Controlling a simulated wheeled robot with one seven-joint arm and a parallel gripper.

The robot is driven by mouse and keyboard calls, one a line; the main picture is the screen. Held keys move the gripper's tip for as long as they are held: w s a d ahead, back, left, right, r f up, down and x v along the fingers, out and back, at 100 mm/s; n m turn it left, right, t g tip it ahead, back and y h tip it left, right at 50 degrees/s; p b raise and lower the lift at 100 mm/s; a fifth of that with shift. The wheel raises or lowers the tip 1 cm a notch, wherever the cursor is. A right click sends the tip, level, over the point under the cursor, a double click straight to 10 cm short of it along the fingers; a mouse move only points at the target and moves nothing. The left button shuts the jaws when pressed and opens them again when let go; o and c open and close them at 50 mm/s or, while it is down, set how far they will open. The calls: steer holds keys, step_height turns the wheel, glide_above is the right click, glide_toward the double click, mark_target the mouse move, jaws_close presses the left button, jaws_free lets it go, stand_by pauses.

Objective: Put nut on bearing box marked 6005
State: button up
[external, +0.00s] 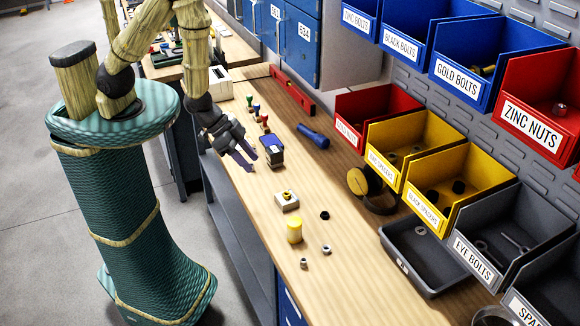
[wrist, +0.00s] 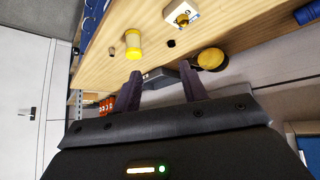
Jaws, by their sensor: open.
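A small white box (external: 287,203) with a brass-yellow piece on top stands on the bench. It also shows in the wrist view (wrist: 188,22), with a round picture on it; the number 6005 cannot be read. Two small metal nuts, one grey nut (external: 326,249) and another nut (external: 303,263), lie near the yellow cylinder. A black ring or nut (external: 324,215) lies right of the white box and shows in the wrist view (wrist: 171,43). My gripper (external: 246,161) is open and empty above the bench's left edge, beside a dark blue-topped box (external: 272,152). Its two fingers (wrist: 160,88) show apart.
A yellow-capped cylinder (external: 294,231) stands near the nuts. A grey tray (external: 397,257), a yellow round object (external: 364,181) and labelled bins, including zinc nuts (external: 533,125), line the right. A blue screwdriver-like handle (external: 313,136) lies behind.

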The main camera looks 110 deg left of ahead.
steer(key=s+r+m+g, duration=0.1)
steer(key=s+r+g, duration=0.4)
steer(key=s+r, duration=0.7)
steer(key=shift+d+r+m+h, duration=0.3)
steer(key=shift+d+r+m, duration=0.15)
steer(key=shift+r, duration=0.45)
